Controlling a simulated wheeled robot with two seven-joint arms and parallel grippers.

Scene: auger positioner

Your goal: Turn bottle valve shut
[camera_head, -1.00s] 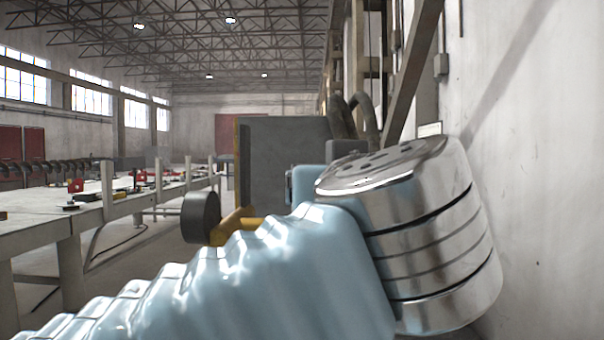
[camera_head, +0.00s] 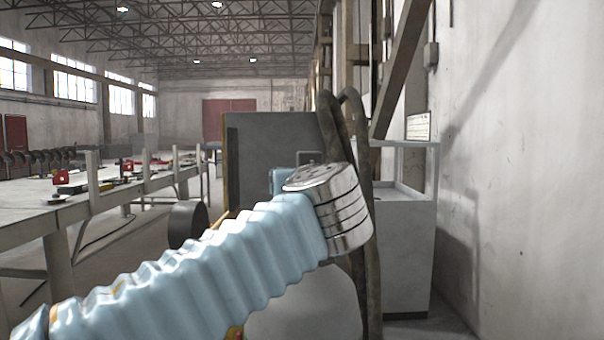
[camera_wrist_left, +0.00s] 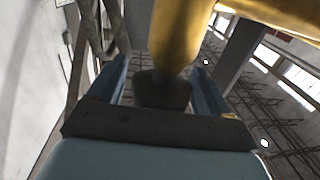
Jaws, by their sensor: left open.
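My left arm comes in from the left in the head view as a pale blue ribbed sleeve with polished metal rings, and it hides most of the gripper. In the left wrist view my left gripper (camera_wrist_left: 160,88) is open, with one blue finger on each side of the picture. A yellow bar (camera_wrist_left: 182,35) and a dark block at its lower end show between the fingers; I cannot tell whether they touch. I cannot make out a bottle valve in either view. My right gripper is not in view.
A grey panel (camera_head: 275,150) with a yellow edge stands behind my arm, with a dark wheel (camera_head: 187,224) beside it. Brown hoses (camera_head: 348,115) rise before a pale cabinet (camera_head: 403,235) by the right wall. A long workbench (camera_head: 90,210) runs along the left.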

